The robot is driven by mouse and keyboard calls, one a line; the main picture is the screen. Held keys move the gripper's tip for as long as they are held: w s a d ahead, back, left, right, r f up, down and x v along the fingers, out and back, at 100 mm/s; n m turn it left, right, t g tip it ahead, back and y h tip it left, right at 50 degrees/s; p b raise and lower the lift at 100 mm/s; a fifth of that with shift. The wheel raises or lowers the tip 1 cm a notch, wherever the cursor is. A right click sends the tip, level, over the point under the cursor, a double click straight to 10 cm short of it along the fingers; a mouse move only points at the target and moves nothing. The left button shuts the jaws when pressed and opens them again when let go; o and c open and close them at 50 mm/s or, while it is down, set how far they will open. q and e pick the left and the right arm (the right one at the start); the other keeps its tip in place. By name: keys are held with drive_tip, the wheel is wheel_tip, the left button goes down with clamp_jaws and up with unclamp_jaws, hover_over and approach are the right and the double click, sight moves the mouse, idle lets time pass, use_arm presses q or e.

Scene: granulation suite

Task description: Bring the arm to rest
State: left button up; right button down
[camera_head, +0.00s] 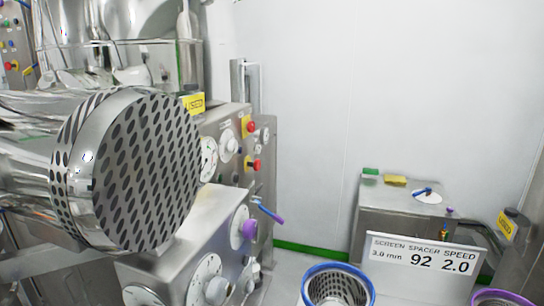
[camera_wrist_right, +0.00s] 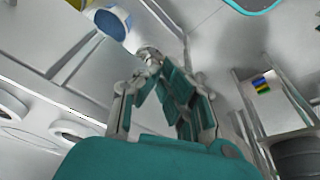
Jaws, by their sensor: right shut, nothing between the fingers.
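My right gripper (camera_wrist_right: 152,62) shows in the right wrist view, its jointed fingers drawn together at the tips. It is shut and nothing shows between the fingers. It is apart from the things around it as far as I can tell. Neither gripper shows in the head view.
In the head view a large perforated metal screen (camera_head: 135,170) on a steel machine fills the left. A sign reading 3.0 mm, 92, 2.0 (camera_head: 422,257) stands before a steel cabinet (camera_head: 395,220). A blue-rimmed basket (camera_head: 338,270) sits low centre. The wall behind is bare.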

drive_tip(key=s+f+g, duration=0.1)
drive_tip(key=s+f, duration=0.2)
drive_tip(key=f, duration=0.7)
drive_tip(key=s+d+f+b, duration=0.1)
drive_tip(key=s+f, duration=0.2)
drive_tip(key=f, duration=0.6)
drive_tip(key=s+f+g, duration=0.1)
drive_tip(key=s+f, duration=0.3)
drive_tip(key=f, duration=0.6)
drive_tip(key=s+d+f, duration=0.2)
drive_tip(key=s+f, duration=0.4)
drive_tip(key=s, duration=0.3)
drive_tip(key=shift+s+f, duration=0.25)
drive_tip(key=shift+s, duration=0.1)
drive_tip(key=shift+d, duration=0.1)
drive_tip(key=shift+n, duration=0.3)
